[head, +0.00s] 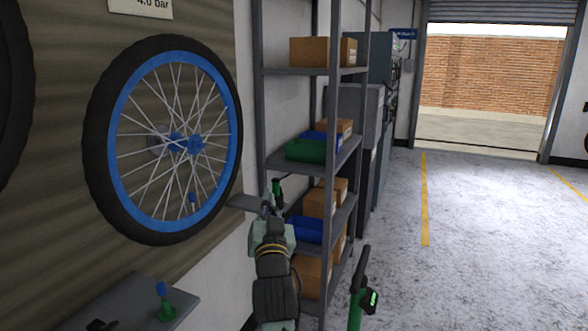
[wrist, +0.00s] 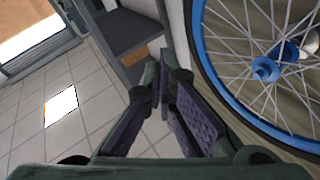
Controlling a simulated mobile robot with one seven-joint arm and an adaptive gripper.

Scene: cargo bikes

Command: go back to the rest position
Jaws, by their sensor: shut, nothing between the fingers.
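My gripper (head: 268,197) is raised in front of the wall and the shelving, to the right of the wheel in the head view. In the wrist view my gripper (wrist: 163,80) has its purple-padded fingers brought together at the tips, with nothing between them. The wheel (head: 123,85), with a black tyre, blue rim and blue hub, hangs upright on the wall panel. It also shows at the right of the wrist view (wrist: 205,62), apart from the fingers. A small blue piece (head: 192,199) sits low on the wheel, near the rim.
A grey shelving rack (head: 290,72) with cardboard boxes and blue and green bins stands behind my gripper. A small green and blue item (head: 166,308) stands on a grey ledge (head: 130,305). A black handle (head: 361,268) with a green display rises at the bottom. The floor (head: 480,240) at right is clear.

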